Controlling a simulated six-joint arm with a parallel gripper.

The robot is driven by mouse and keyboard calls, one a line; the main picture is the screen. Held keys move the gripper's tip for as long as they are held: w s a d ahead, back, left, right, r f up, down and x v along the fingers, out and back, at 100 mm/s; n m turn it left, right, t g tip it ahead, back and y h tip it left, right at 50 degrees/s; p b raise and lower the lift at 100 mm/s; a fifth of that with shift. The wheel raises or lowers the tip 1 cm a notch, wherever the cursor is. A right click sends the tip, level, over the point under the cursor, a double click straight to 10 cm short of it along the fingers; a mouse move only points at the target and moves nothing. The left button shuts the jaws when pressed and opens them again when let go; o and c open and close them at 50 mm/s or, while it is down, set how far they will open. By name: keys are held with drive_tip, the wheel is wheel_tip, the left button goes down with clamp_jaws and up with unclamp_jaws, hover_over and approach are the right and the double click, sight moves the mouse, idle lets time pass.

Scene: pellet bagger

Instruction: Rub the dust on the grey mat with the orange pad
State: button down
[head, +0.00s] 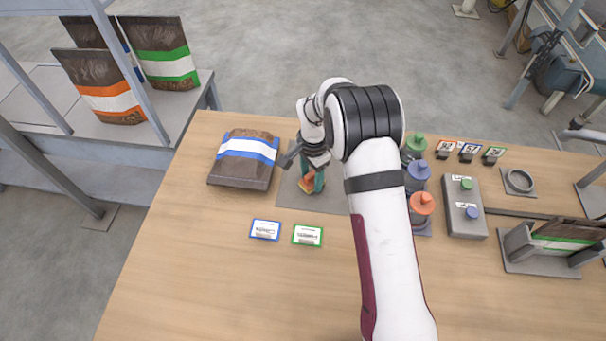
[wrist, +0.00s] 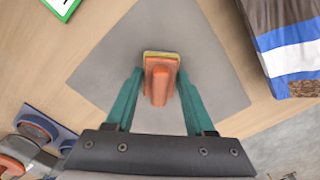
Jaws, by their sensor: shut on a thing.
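The grey mat (wrist: 215,75) lies flat on the wooden table; in the head view (head: 290,200) my arm covers part of it. The orange pad (wrist: 160,78) has an orange grip and a yellowish edge at its base. It is over the middle of the mat in the wrist view; whether it touches the mat I cannot tell. My gripper (wrist: 160,90), with teal fingers, is shut on the pad's grip. In the head view the gripper (head: 312,182) points down at the mat. I cannot make out any dust on the mat.
A blue-striped bag (head: 244,158) lies left of the mat. Blue-edged (head: 265,230) and green-edged (head: 307,235) cards lie in front. Knobbed pieces in green (head: 414,145), blue (head: 418,170) and orange (head: 422,205) stand to the right. The table's front left is clear.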

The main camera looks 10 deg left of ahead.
drive_tip(key=shift+d+r, duration=0.1)
drive_tip(key=shift+r, duration=4.05)
